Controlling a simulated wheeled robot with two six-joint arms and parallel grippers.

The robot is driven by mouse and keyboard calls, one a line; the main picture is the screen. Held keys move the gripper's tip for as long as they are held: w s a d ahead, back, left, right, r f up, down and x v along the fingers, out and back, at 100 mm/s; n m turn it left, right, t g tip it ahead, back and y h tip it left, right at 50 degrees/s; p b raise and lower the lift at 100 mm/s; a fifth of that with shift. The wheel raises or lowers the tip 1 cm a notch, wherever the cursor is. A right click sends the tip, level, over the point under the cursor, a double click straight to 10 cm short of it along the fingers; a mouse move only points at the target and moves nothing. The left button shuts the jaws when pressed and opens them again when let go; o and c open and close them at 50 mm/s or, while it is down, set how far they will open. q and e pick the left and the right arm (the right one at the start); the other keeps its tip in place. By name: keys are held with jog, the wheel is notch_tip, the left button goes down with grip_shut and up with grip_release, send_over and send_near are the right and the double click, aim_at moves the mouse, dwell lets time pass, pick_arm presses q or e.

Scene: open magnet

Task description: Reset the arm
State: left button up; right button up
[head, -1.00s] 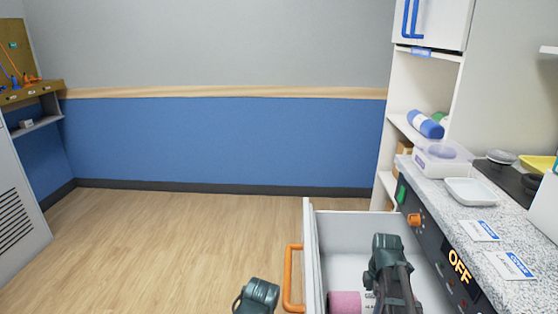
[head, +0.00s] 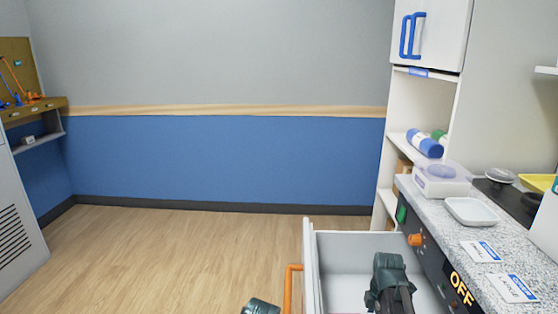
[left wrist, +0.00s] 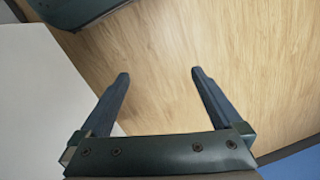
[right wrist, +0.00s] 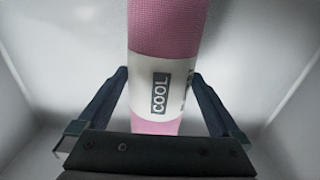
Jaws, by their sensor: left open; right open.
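My left gripper (left wrist: 158,75) is open and empty over bare wooden floor in the left wrist view. Only the top of its arm (head: 262,306) shows at the bottom of the head view, left of the drawer's orange handle (head: 290,285). My right gripper (right wrist: 160,75) is open inside the open drawer (head: 345,240). A pink roll with a white band reading "COOL" (right wrist: 165,30) lies in the drawer, running between the right fingers' sides in the picture. Contact with it cannot be told. The roll is out of sight in the head view.
The speckled counter (head: 440,210) at the right carries a clear-lidded tub (head: 441,180), a white dish (head: 471,211) and cards. A dark panel reading "OFF" (head: 461,289) has an orange knob (head: 415,240). Open floor (head: 170,255) lies left of the drawer.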

notch_tip(320, 180, up, 10)
jog(key=p, duration=0.9)
jog(key=shift+r, duration=0.1)
notch_tip(320, 180, down, 13)
jog(key=b, duration=1.2)
jog(key=shift+r, duration=0.1)
notch_tip(320, 180, up, 11)
jog(key=p, duration=1)
jog(key=shift+p, duration=0.35)
jog(key=shift+w, duration=0.3)
jog(key=shift+w+a, duration=0.1)
jog(key=shift+w, duration=0.2)
jog(key=shift+s, duration=0.1)
